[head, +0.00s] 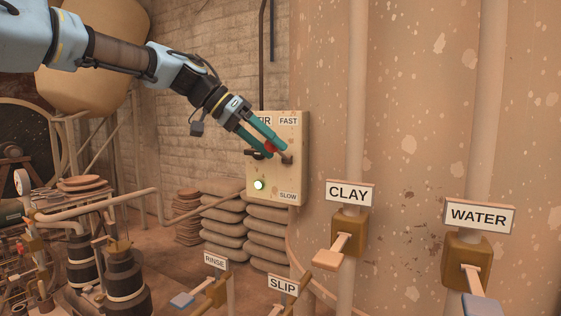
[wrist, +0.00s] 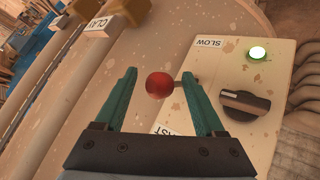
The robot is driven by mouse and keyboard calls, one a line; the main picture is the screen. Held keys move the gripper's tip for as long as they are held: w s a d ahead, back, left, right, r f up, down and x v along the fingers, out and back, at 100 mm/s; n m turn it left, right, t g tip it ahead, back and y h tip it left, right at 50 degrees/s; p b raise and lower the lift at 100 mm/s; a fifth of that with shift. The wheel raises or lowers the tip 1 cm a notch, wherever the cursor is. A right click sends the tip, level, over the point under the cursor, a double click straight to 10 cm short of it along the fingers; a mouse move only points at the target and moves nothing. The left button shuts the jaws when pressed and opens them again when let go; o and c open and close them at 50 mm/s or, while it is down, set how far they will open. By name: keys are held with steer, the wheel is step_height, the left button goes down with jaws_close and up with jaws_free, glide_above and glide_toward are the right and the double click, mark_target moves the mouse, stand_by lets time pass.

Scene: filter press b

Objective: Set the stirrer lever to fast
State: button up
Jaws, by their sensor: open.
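The stirrer panel (head: 276,182) is a cream box on the wall, with a FAST label (head: 288,121) at the top right and a SLOW label (head: 288,196) at the bottom right. The lever has a red ball knob (head: 271,147), also in the wrist view (wrist: 158,86), and sticks out from the panel between the two labels; its exact setting is hard to tell. My gripper (head: 277,152) is open, with its teal fingers on either side of the red knob. In the wrist view a gap shows between the knob and each finger (wrist: 158,77). My gripper partly hides the panel's title.
A black rotary knob (wrist: 245,102) and a lit green lamp (head: 258,185) are on the same panel, left of the lever. CLAY (head: 349,193) and WATER (head: 479,215) valves stand at the right. RINSE and SLIP handles are below. Sacks (head: 265,235) are stacked under the panel.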

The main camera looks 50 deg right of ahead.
steer(key=b+v, duration=0.1)
steer(key=v, duration=0.5)
steer(key=shift+w+a+r+b, duration=0.15)
steer(key=shift+a+r+b, duration=0.05)
steer(key=shift+r+b, duration=0.1)
steer(key=shift+c, duration=0.2)
